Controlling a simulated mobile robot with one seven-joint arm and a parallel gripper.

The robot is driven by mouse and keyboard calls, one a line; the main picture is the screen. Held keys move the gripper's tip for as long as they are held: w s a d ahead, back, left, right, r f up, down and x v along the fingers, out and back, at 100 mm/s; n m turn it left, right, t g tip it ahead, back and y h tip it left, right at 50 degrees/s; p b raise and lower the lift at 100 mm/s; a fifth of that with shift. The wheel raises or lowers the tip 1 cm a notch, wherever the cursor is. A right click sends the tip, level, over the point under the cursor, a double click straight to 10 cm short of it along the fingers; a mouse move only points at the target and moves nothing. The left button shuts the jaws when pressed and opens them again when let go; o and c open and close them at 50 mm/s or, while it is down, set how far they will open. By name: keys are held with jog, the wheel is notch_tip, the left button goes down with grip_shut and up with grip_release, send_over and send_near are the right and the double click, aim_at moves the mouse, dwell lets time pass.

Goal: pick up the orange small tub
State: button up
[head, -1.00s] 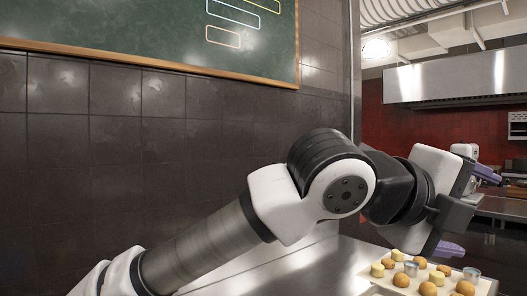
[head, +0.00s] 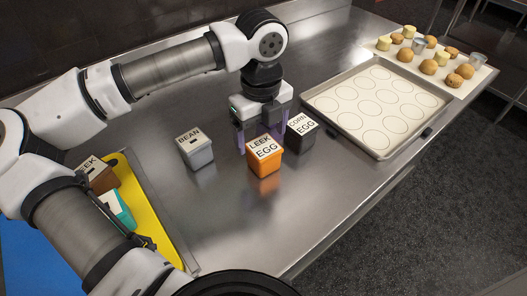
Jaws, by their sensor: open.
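The orange small tub (head: 264,166) stands upright on the steel counter in the head view, with a white lid lettered LEEK EGG. My gripper (head: 262,138) points down just behind and above it, its purple fingers spread apart. One finger shows at the left of the tub's lid and the other at its right. The tub's top hides part of the fingers' gap, and I cannot tell whether they touch it.
A black tub (head: 300,134) lettered CORN EGG stands close at the right. A grey BEAN tub (head: 195,150) stands left. A yellow tray (head: 160,215) holds more tubs. A baking tray (head: 318,99) and a board of pastries (head: 484,77) lie right. The front counter is clear.

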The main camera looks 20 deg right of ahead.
aim_at(263, 146)
jog(key=f, duration=0.1)
jog(key=f+p, duration=0.1)
jog(key=f, duration=0.1)
jog(key=f+p, duration=0.1)
jog(key=f, duration=0.1)
jog(key=shift+s+d+f, duration=0.2)
jog(key=shift+s, duration=0.05)
jog(key=shift+f, duration=0.55)
jog(key=c, duration=1.2)
